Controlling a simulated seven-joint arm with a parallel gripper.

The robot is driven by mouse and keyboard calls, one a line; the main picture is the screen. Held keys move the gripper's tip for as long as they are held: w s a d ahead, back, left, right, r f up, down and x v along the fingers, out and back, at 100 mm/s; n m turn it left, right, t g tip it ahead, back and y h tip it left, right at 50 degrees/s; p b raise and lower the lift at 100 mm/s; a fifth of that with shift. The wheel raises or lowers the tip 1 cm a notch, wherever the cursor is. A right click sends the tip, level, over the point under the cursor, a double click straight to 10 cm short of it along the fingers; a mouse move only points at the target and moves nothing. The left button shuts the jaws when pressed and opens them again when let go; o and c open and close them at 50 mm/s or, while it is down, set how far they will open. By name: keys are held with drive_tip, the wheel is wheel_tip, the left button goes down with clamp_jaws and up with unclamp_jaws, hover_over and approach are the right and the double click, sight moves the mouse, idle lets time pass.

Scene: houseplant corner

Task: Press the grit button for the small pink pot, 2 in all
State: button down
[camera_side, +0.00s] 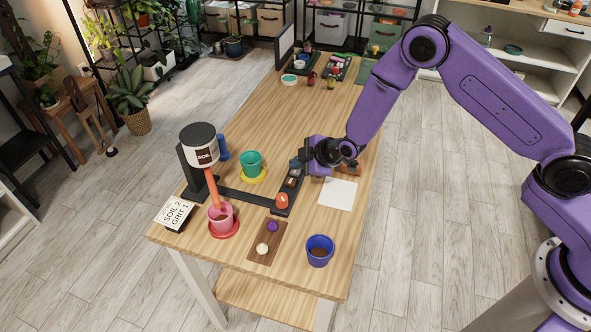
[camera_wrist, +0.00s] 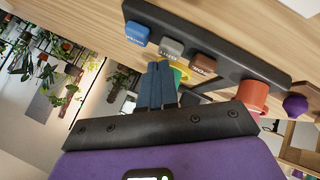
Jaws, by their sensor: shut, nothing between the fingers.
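The pink pot (camera_side: 214,226) stands on a red saucer (camera_side: 232,235) under the orange spout of the dispenser (camera_side: 201,146), whose drum reads SOIL. A black button panel (camera_side: 274,211) holds a blue button, a grey button (camera_wrist: 172,49), a brown button (camera_wrist: 203,65) and an orange-red knob (camera_side: 282,200). The button labels are too small to read surely. A card (camera_side: 175,212) reads SOIL 2, GRIT 1. My gripper (camera_side: 303,165) is shut and empty at the panel's far end. In the wrist view its fingertips (camera_wrist: 160,68) appear near the grey button; contact cannot be told.
A teal pot (camera_side: 251,160) on a yellow saucer stands behind the panel's arm. A blue pot (camera_side: 319,252) and a brown board (camera_side: 265,247) with a purple and a cream knob are at the front. A white sheet (camera_side: 338,194) lies right of the panel.

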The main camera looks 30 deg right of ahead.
sight(298, 172)
drive_tip(key=shift+f, duration=0.45)
idle(0.4)
idle(0.3)
drive_tip(key=shift+r, duration=0.95)
drive_tip(key=shift+r, duration=2.5)
idle(0.5)
wheel_tip(298, 172, up, 4)
drive_tip(key=shift+f, duration=0.1)
idle(0.4)
